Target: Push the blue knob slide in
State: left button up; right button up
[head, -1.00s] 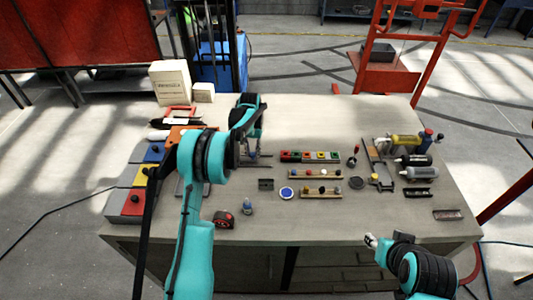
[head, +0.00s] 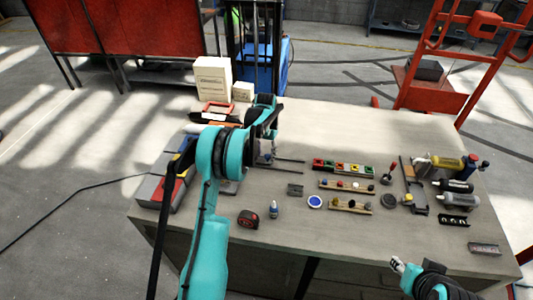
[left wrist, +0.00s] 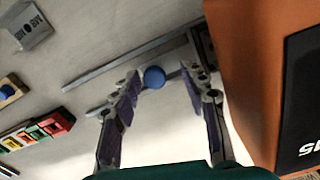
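The blue knob (left wrist: 154,77) shows in the left wrist view as a round blue head. It sits on a thin grey bar, the slide (left wrist: 175,74), which lies beside a longer grey rail (left wrist: 125,62). My left gripper (left wrist: 160,88) is open, with one finger on each side of the knob and visible gaps between. In the head view my left gripper (head: 267,146) is low over the rails (head: 288,168) at the table's left middle; the knob is hard to make out there. My right gripper (head: 398,264) is at the front edge, far from the slide; its opening is unclear.
An orange body with a black face (left wrist: 262,80) stands close on the right in the left wrist view. A grey bracket (left wrist: 28,27) and a row of coloured blocks (head: 342,167) are on the table (head: 330,125). The table behind the blocks is clear.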

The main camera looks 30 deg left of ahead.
pick_arm(q)
jog(key=shift+d+r, duration=0.1)
jog(key=shift+r, duration=0.25)
notch_tip(320, 180, up, 11)
jog(key=shift+r, duration=0.2)
dwell(0.4)
jog(key=s+d+r+t+b, duration=0.2)
jog(key=s+d+r+b, duration=0.1)
jog(key=s+d, duration=0.3)
jog(key=s+d+r+t+b, duration=0.1)
jog(key=s+d+r+b, duration=0.15)
jog(key=s+d, duration=0.4)
jog(key=s+d+f+t+b, duration=0.2)
jog(key=s+f, duration=0.3)
jog(key=s, duration=0.5)
jog(key=s+d+f+t+b, duration=0.2)
jog(key=s+f, duration=0.4)
jog(key=s, duration=0.4)
jog(key=shift+d+f+m+b, duration=0.3)
jog(key=shift+d+b, duration=0.15)
jog(key=shift+b, duration=0.15)
